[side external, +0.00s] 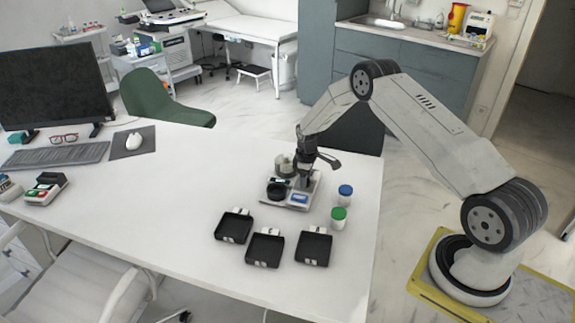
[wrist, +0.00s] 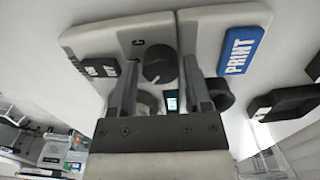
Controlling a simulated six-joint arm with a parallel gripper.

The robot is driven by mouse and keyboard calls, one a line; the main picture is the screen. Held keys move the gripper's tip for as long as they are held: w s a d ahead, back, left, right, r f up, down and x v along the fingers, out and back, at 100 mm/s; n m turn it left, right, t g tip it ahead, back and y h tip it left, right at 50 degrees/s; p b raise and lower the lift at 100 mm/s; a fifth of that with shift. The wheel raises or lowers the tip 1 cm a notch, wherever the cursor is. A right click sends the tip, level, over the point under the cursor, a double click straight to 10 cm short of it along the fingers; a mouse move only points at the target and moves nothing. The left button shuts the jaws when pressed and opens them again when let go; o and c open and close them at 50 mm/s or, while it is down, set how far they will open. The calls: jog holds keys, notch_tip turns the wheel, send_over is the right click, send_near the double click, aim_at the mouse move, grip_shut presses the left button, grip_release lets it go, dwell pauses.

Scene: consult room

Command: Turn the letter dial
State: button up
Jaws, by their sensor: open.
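The letter dial (wrist: 160,66) is a dark round knob with a pale pointer line, on a light grey label device. The device (side external: 310,190) stands on the white table in the side view, where my gripper hides the dial. My gripper (side external: 303,182) points down over the device. In the wrist view its open fingers (wrist: 160,61) lie on either side of the knob. I cannot tell whether they touch it.
The device has a blue PRINT button (wrist: 240,50), a dark switch (wrist: 100,68) and a small lit display (wrist: 172,103). Black trays (side external: 234,227) lie in front. A green-lidded jar (side external: 338,217) and a blue-lidded jar (side external: 345,193) stand to the right. The table's left middle is clear.

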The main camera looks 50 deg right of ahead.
grip_shut()
jog(key=shift+m, duration=0.3)
jog(key=m, duration=0.9)
dwell(0.4)
dwell(0.4)
grip_release()
